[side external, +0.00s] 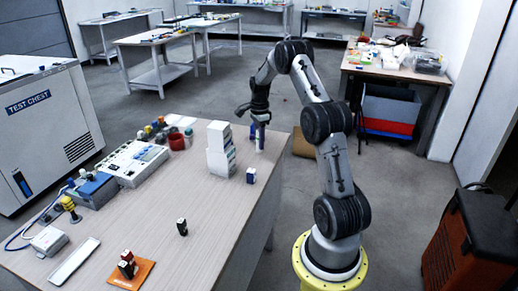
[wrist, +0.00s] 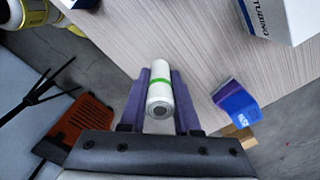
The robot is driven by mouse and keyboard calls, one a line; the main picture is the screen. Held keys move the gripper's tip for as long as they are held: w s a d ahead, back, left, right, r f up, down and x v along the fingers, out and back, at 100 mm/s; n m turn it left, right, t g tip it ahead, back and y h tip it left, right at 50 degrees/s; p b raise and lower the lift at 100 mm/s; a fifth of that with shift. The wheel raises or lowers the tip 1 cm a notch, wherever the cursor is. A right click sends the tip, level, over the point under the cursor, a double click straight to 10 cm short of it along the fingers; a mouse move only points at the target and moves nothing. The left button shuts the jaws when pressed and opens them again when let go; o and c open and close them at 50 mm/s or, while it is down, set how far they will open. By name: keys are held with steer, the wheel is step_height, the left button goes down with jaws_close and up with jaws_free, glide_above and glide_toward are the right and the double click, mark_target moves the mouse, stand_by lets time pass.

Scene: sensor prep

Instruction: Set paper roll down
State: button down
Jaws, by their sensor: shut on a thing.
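The paper roll (wrist: 160,95) is white with a green band. In the wrist view it sits between the two purple fingers of my gripper (wrist: 160,98), which is shut on it. In the side external view my gripper (side external: 260,122) points down near the far right edge of the table (side external: 180,220). The roll shows there as a small pale upright shape (side external: 259,142) below the fingers. I cannot tell whether its lower end touches the tabletop.
A stack of white boxes (side external: 220,150) stands left of my gripper. A small blue-and-white box (side external: 251,175) stands in front of it. A blue-purple box (wrist: 236,103) lies right of the roll in the wrist view. The table edge is close; bare tabletop lies at the front right.

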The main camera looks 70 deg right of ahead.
steer(key=shift+w+d+f, duration=0.15)
steer(key=shift+f, duration=1.65)
steer(key=shift+f, duration=0.1)
steer(key=c, duration=0.6)
jaws_free()
steer(key=shift+f, duration=0.1)
